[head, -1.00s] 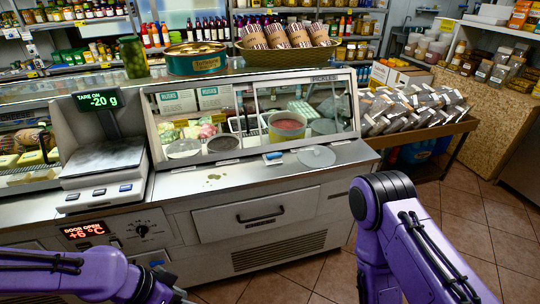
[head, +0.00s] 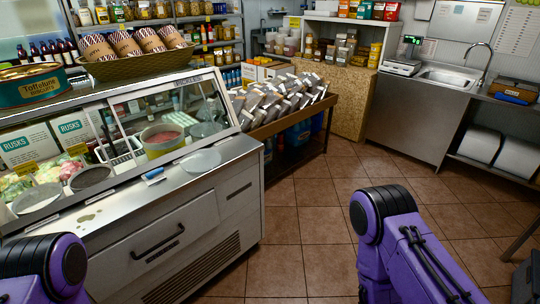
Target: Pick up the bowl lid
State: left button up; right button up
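A flat, round grey lid (head: 201,161) lies on the steel counter ledge (head: 218,153) in front of the glass display case. Behind the glass, a round bowl (head: 163,141) with red contents stands uncovered. Two more round discs, a dark one (head: 91,178) and a grey one (head: 37,198), lie inside the case to its left; I cannot tell whether they are lids or covered bowls. Purple links of both my arms show at the bottom, but neither gripper is in view.
A blue-and-white item (head: 153,175) and a wet-looking spill (head: 88,216) are on the ledge. A wooden stand of packets (head: 283,125) is right of the case. The tiled floor (head: 310,225) is open. A sink counter (head: 410,115) stands at the back right.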

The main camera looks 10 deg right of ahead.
aim_at(200, 161)
jog(key=z, duration=1.35)
jog(key=i, duration=1.9)
jog(key=u, duration=3.45)
